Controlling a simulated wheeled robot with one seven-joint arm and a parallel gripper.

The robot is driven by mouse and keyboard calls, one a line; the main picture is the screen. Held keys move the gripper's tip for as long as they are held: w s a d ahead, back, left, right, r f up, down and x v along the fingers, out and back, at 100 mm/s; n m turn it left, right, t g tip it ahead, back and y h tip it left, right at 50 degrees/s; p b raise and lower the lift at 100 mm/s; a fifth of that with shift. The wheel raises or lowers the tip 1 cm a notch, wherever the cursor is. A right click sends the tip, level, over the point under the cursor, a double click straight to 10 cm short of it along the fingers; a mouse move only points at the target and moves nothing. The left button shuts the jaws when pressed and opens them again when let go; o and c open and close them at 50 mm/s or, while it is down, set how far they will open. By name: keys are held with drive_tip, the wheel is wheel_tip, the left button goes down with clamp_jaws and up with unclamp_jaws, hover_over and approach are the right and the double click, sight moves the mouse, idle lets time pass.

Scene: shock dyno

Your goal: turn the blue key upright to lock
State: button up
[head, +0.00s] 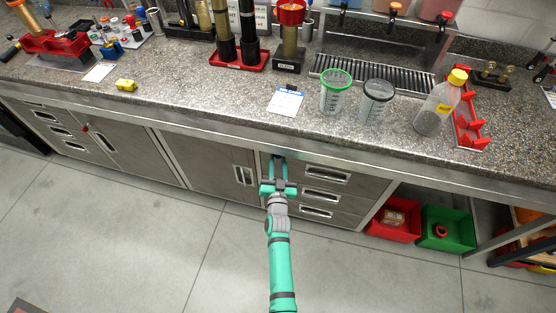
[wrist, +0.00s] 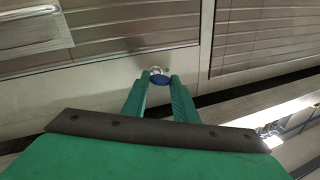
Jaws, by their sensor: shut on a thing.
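The blue key (wrist: 160,80) sits in a round silver lock on the front of the grey cabinet, in the middle of the wrist view. Its blue head shows between the tips of my gripper (wrist: 158,84), which is shut on it. In the head view my gripper (head: 278,168) reaches the cabinet front just under the counter edge, at the upper left of the drawer stack. The fingers mostly hide the key and lock there. I cannot tell the key's exact turn angle.
Drawers with metal handles (head: 326,175) lie right of my gripper, and a cabinet door with a handle (head: 244,175) lies left. The counter (head: 230,100) above overhangs the front and carries cups and a bottle (head: 440,105). The floor in front is clear.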

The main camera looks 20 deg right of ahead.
drive_tip(key=shift+w+a+f+m+h, duration=0.1)
drive_tip(key=shift+m+h, duration=0.85)
drive_tip(key=shift+m, duration=2.1)
drive_tip(key=shift+s+d+f+m+h, duration=0.1)
drive_tip(key=shift+m+h, duration=0.8)
drive_tip(key=shift+m, duration=2.1)
drive_tip(key=shift+w+a+f+m+h, duration=0.1)
drive_tip(key=shift+m+h, duration=0.85)
drive_tip(key=shift+m, duration=2.1)
drive_tip(key=o, duration=1)
drive_tip(key=shift+o, duration=0.2)
drive_tip(key=shift+a, duration=0.1)
drive_tip(key=v, duration=1)
drive_tip(key=shift+s+a, duration=0.3)
